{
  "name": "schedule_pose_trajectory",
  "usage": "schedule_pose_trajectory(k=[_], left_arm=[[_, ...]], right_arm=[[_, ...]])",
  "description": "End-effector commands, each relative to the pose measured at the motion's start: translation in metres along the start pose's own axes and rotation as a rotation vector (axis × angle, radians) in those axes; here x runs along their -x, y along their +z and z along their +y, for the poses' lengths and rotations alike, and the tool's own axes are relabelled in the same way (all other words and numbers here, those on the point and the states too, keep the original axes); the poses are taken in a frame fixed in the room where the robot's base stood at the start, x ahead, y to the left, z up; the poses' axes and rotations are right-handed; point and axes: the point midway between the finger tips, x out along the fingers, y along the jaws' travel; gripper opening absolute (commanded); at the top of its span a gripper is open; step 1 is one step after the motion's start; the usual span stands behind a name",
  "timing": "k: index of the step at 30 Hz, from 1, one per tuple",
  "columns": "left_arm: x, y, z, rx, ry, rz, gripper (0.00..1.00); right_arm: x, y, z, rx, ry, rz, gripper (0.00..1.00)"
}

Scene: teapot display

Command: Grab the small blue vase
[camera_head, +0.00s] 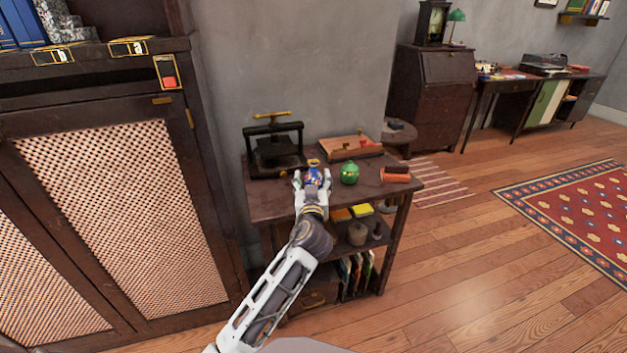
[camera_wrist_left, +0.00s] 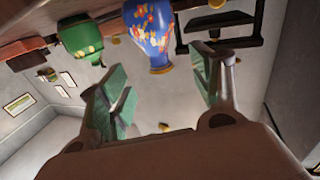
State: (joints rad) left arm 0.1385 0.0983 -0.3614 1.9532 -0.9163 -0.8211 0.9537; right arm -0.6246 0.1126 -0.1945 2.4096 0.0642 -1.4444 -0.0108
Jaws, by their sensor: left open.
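The small blue vase (camera_head: 314,174) has a gold rim and stands on the dark wooden side table (camera_head: 268,208). My left gripper (camera_head: 311,184) is open, with its fingers at either side of the vase in the head view, partly hiding it. In the left wrist view, which looks upside down, the blue vase (camera_wrist_left: 151,33) shows orange and white flowers and a gold end. It lies just beyond the open green-padded fingers of the left gripper (camera_wrist_left: 160,72), roughly between them. I cannot tell whether they touch it. My right gripper is not in view.
A green pot (camera_head: 350,172) stands close to the right of the vase. A dark press (camera_head: 274,146) stands behind left, a wooden box (camera_head: 350,147) behind right, and red-brown blocks (camera_head: 396,174) at the right edge. A tall cabinet (camera_head: 120,200) is at left; open floor (camera_head: 470,270) at right.

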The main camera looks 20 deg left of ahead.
Motion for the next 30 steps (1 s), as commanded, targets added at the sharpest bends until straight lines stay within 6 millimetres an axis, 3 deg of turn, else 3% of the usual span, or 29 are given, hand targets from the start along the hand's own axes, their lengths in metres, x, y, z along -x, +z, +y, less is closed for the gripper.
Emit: schedule_pose_trajectory(k=[9, 23, 30], left_arm=[[-0.021, 0.000, 0.000, 0.000, 0.000, 0.000, 0.64], [-0.024, 0.000, 0.000, 0.000, 0.000, 0.000, 0.64], [-0.035, 0.001, 0.000, -0.002, -0.001, 0.002, 0.64]], right_arm=[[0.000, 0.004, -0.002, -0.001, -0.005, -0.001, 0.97], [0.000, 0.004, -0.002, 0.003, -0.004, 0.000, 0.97], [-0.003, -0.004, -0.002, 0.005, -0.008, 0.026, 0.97]])
